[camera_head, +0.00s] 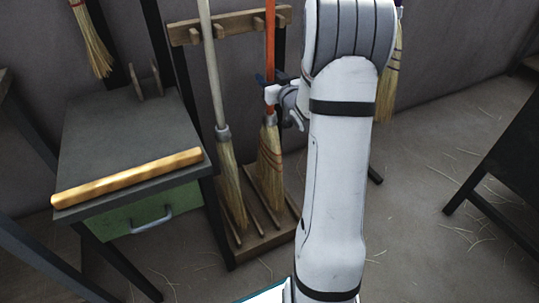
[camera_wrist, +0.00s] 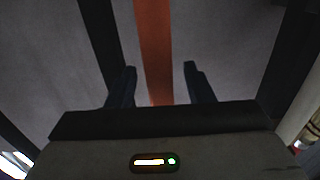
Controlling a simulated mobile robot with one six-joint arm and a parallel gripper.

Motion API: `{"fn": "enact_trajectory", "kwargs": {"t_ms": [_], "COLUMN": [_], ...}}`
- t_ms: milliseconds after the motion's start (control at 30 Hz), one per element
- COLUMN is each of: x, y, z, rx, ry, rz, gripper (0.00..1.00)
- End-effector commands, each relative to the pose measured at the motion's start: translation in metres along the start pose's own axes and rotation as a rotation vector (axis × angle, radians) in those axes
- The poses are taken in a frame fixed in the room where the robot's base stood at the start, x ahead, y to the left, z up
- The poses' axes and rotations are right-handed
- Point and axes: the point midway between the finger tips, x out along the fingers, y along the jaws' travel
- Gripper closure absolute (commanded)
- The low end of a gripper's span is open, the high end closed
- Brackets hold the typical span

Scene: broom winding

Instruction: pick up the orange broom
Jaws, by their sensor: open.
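The orange broom stands upright in a wooden rack, with its orange handle (camera_head: 270,50) at the top and its straw bristles (camera_head: 269,165) low down. In the wrist view the orange handle (camera_wrist: 154,50) runs down between the two dark fingers of my gripper (camera_wrist: 158,85). The fingers are open, with a gap on each side of the handle. In the head view my gripper (camera_head: 277,88) is at the lower part of the handle, just above the bristles, and is partly hidden by my arm.
A broom with a pale handle (camera_head: 213,70) stands close on the left in the same wooden rack (camera_head: 185,35). A grey table (camera_head: 120,125) with a wooden stick (camera_head: 128,178) is further left. Another broom (camera_head: 390,85) shows behind my arm. Floor at the right is mostly clear.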

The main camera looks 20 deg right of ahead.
Motion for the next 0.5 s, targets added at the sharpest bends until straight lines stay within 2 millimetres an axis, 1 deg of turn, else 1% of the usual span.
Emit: {"fn": "enact_trajectory", "kwargs": {"t_ms": [133, 500], "x": [-0.0002, -0.0003], "y": [-0.0002, -0.0006], "z": [-0.0002, -0.0001], "rx": [0.0, 0.0], "ry": [0.0, -0.001], "rz": [0.0, -0.001], "gripper": [0.53, 0.83]}}
